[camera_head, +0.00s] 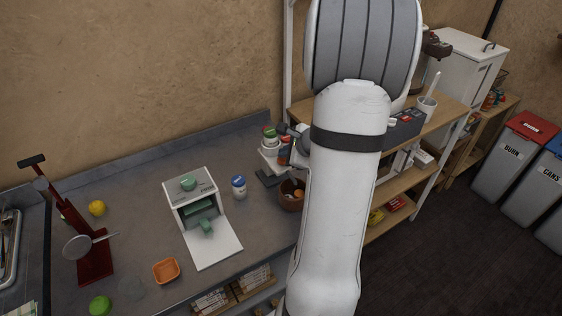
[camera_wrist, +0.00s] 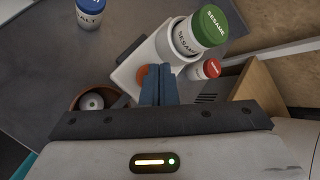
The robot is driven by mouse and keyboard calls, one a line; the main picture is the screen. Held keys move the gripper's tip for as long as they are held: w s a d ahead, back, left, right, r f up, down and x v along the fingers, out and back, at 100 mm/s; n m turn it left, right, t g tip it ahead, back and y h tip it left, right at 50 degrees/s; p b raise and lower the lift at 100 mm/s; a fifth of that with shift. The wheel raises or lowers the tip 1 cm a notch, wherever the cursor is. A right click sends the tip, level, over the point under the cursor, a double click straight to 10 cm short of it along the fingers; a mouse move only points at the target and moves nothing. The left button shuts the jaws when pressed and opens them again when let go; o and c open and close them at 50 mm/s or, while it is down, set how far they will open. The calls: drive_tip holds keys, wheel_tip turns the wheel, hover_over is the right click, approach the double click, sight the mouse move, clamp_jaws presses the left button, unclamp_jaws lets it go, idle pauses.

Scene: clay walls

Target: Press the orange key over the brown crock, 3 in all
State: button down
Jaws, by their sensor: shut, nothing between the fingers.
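The orange key (camera_wrist: 142,75) is a round orange disc on a white dispenser (camera_wrist: 128,72) in the wrist view, partly hidden behind my fingers. My gripper (camera_wrist: 158,70) is shut and empty, its dark fingertips overlapping the key's right side. I cannot tell whether they touch it. The brown crock (camera_wrist: 78,103) is below and left of the key, with a pale round thing inside. In the head view the crock (camera_head: 289,204) stands on the counter, partly hidden by my arm, below the white dispenser (camera_head: 268,160).
A green-lidded sesame jar (camera_wrist: 210,28) and a red-lidded jar (camera_wrist: 207,69) are close to my fingers. A blue-lidded salt jar (camera_wrist: 91,12) stands on the counter. A white box machine (camera_head: 190,190) and an orange bowl (camera_head: 166,271) are farther left. Wooden shelves (camera_head: 440,122) are at right.

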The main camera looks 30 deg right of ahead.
drive_tip(key=shift+f+b, duration=0.5)
drive_tip(key=shift+b, duration=0.15)
idle(0.8)
drive_tip(key=shift+r, duration=0.15)
drive_tip(key=shift+r+p, duration=0.7)
drive_tip(key=shift+r, duration=0.1)
drive_tip(key=shift+r+p, duration=1.9)
drive_tip(key=shift+r, duration=0.7)
drive_tip(key=shift+f, duration=0.1)
idle(0.5)
